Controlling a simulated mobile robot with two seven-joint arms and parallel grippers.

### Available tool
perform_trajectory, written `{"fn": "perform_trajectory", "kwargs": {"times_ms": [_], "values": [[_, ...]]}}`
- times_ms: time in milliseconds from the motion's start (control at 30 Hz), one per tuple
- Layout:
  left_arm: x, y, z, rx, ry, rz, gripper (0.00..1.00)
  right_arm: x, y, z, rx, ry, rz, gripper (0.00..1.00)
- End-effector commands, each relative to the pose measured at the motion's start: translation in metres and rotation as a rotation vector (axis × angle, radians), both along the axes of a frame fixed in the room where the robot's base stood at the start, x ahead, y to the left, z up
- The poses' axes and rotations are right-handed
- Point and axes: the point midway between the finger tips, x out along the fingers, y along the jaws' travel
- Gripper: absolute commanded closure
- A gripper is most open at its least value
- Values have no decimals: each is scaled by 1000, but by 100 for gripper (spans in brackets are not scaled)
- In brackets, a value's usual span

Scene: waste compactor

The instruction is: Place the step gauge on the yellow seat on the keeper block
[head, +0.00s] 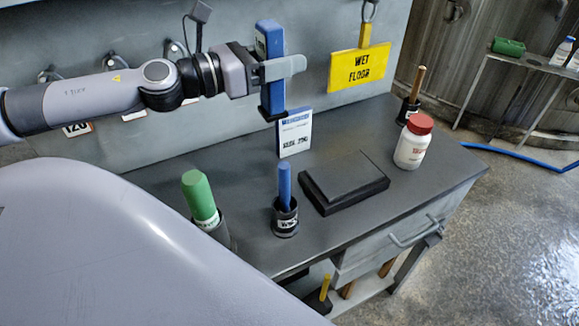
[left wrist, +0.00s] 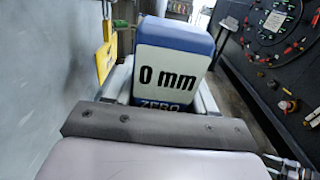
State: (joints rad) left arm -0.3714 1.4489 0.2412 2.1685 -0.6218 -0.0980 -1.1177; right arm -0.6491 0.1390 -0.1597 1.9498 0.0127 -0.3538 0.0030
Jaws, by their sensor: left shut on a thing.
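My left gripper (head: 284,68) is shut on an upright blue block (head: 270,42), which I take to be the step gauge. It holds the block above the dark bench, near the wall. The block has a dark foot at its lower end. In the left wrist view its white face (left wrist: 168,76) reads "0 mm", with "ZERO" partly hidden below. A flat black stepped block (head: 345,180) lies on the bench; I cannot tell whether it is the keeper block. No yellow seat can be made out. My right gripper is not in view.
A white card (head: 295,134) stands below the held block. A blue-handled tool in a cup (head: 285,215), a green-handled tool (head: 200,195) and a red-capped white jar (head: 413,142) stand on the bench (head: 245,240). A yellow wet-floor sign (head: 358,68) hangs on the wall.

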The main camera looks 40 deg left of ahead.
Motion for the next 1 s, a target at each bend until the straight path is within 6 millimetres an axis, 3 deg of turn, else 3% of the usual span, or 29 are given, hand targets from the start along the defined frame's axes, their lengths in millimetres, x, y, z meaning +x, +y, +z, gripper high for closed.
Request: {"fn": "perform_trajectory", "kwargs": {"times_ms": [167,700,1000], "values": [[0,0,-20,-5,-5,0,83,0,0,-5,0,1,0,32],[0,-1,-132,-8,0,1,83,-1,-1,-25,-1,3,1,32],[0,-1,-158,-2,-1,-1,83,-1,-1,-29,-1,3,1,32]]}}
